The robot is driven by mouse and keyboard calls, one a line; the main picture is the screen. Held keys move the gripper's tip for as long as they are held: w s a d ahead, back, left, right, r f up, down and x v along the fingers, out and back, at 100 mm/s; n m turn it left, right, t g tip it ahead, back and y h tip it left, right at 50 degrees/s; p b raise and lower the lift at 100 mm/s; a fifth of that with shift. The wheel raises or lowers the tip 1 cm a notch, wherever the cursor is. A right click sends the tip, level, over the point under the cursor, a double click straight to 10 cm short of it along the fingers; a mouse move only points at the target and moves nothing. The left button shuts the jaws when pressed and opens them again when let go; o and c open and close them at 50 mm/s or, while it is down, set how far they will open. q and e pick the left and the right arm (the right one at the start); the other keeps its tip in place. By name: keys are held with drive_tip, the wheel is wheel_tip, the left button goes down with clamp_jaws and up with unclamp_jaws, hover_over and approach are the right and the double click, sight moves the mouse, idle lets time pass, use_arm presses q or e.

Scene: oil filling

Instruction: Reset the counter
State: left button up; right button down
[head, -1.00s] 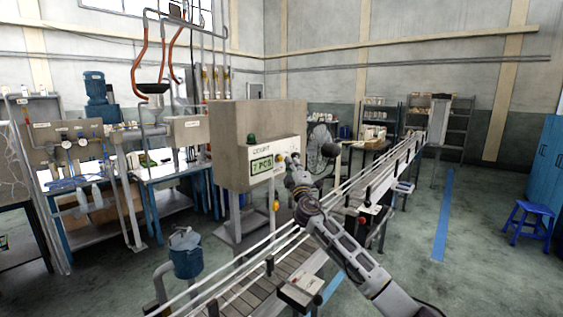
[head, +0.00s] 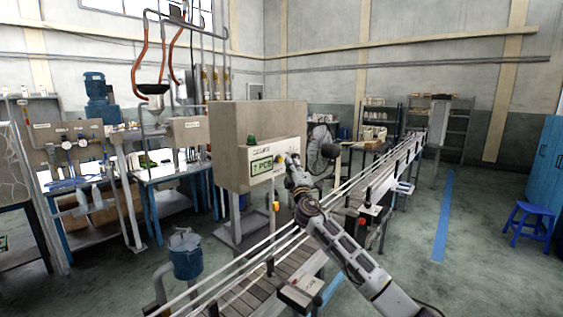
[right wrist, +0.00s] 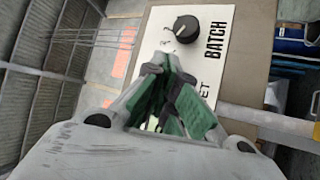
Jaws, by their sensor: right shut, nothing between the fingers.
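The counter is a large beige box (head: 227,150) on a stand left of the conveyor, with a green lamp on its white front panel. Its green display (head: 262,166) shows dark characters ending in what looks like "PCS"; the first digit is unclear. My right gripper (head: 292,160) is close to the right side of this panel. In the right wrist view, the green-padded fingers (right wrist: 167,78) are shut and empty before the white panel (right wrist: 222,60). A black knob (right wrist: 187,29) and the word "BATCH" show beyond them. The fingers partly hide a label ending in "ET"; contact with the panel is unclear.
The conveyor (head: 285,262) with its rails runs under my right arm toward the back. A blue stool (head: 529,222) stands at right. Open floor lies right of the conveyor.

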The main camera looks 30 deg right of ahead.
drive_tip(key=shift+w+a+b, duration=0.4)
drive_tip(key=shift+w+b, duration=0.2)
drive_tip(key=shift+w, duration=0.25)
idle(1.8)
drive_tip(key=shift+s+d, duration=0.1)
drive_tip(key=shift+s, duration=0.15)
drive_tip(key=shift+s+d, duration=0.25)
drive_tip(key=shift+s, duration=0.4)
idle(0.4)
drive_tip(key=shift+s+d, duration=0.3)
drive_tip(key=shift+s, duration=0.45)
drive_tip(key=shift+s+d, duration=0.35)
drive_tip(key=shift+s, duration=0.45)
drive_tip(key=shift+s+d, duration=0.3)
drive_tip(key=shift+s, duration=0.45)
